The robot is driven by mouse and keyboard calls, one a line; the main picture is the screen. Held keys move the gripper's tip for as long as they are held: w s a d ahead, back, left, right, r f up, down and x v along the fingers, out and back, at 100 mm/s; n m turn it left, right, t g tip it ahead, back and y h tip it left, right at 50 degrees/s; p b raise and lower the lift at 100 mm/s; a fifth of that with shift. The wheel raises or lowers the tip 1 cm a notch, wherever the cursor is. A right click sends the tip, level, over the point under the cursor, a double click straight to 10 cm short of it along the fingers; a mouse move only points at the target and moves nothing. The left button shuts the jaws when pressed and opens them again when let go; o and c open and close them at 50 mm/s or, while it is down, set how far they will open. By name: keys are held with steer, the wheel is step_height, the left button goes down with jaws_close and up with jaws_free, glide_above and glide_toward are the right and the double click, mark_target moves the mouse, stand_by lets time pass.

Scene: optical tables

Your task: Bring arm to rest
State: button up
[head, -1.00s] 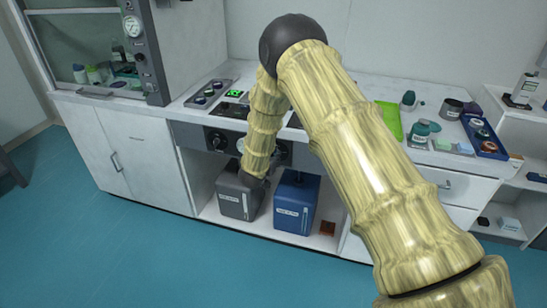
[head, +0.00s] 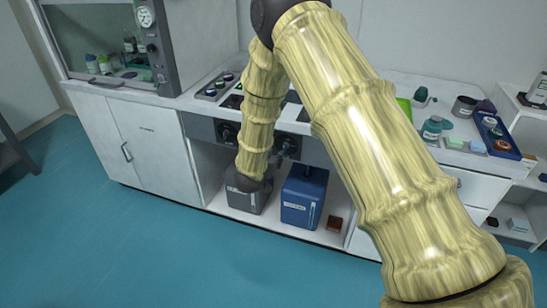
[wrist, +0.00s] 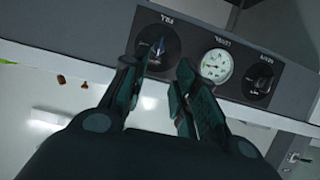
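My arm (head: 350,130) reaches from the right foreground up to a dark elbow and down to a dark wrist, in front of the bench. The wrist overlaps a grey box in the open bay in the head view; I cannot tell whether they touch. In the wrist view my gripper (wrist: 158,68) has its two dark fingers apart, with nothing held between them. A dark knob (wrist: 157,50) on the grey panel shows behind the gap, apparently beyond the fingertips.
The panel also bears a white gauge (wrist: 216,65) and another knob (wrist: 262,84). The grey box (head: 246,200) and a blue box (head: 303,197) stand in the bay under the bench. A blue tray (head: 497,137) with jars lies at right. Open floor (head: 130,240) is clear at left.

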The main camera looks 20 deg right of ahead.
steer(key=s+d+f+n+g+y, duration=0.2)
steer(key=s+f+n+g+y, duration=0.25)
steer(key=s+f, duration=1.75)
steer(key=s+f+n+g+y, duration=0.1)
steer(key=s+g, duration=0.5)
steer(key=s, duration=2.6)
steer(key=shift+f+n+g+y+p, duration=0.35)
steer(key=shift+f+y, duration=0.1)
steer(key=shift+y, duration=0.6)
